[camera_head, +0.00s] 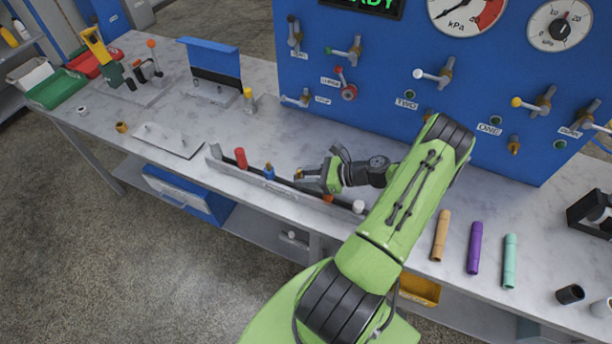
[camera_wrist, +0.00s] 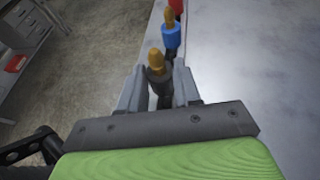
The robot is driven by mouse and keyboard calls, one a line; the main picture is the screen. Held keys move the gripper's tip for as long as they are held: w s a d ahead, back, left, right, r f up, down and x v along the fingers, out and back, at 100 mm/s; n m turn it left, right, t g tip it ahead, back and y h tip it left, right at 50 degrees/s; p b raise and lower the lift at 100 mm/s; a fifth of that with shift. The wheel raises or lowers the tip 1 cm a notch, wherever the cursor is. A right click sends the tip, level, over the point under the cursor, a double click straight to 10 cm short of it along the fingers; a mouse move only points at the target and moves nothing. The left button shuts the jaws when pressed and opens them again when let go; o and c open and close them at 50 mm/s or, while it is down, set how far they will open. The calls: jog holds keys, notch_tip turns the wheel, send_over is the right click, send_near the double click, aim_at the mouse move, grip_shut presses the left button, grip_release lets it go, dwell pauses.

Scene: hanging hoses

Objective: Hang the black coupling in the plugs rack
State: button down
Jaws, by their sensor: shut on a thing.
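The black coupling (camera_wrist: 158,82), with a brass tip, stands between the fingers of my gripper (camera_wrist: 158,90) in the wrist view. My gripper (camera_head: 305,178) is shut on it, over the plugs rack (camera_head: 275,187) in the head view, where the fingers mostly hide the coupling. The rack is a long grey strip along the front of the bench. It holds a red plug (camera_head: 240,158) and, nearer my gripper, a blue plug (camera_head: 269,172). The blue plug (camera_wrist: 171,32) is just beyond the coupling in the wrist view. I cannot tell whether the coupling is seated in the rack.
A red piece (camera_head: 328,198) and a white piece (camera_head: 359,207) stand at the rack's right end. Orange (camera_head: 441,236), purple (camera_head: 475,248) and teal (camera_head: 510,261) tubes lie to the right. A blue panel (camera_head: 380,80) with valves rises behind. The bench behind the rack is mostly clear.

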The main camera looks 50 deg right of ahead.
jog(key=shift+f+b, duration=0.35)
jog(key=shift+f, duration=0.2)
jog(key=c, duration=0.7)
grip_release()
jog(key=shift+s, duration=0.1)
jog(key=v, duration=1.5)
jog(key=shift+s+d+r, duration=0.2)
jog(key=shift+r, duration=0.05)
jog(key=shift+w, duration=0.1)
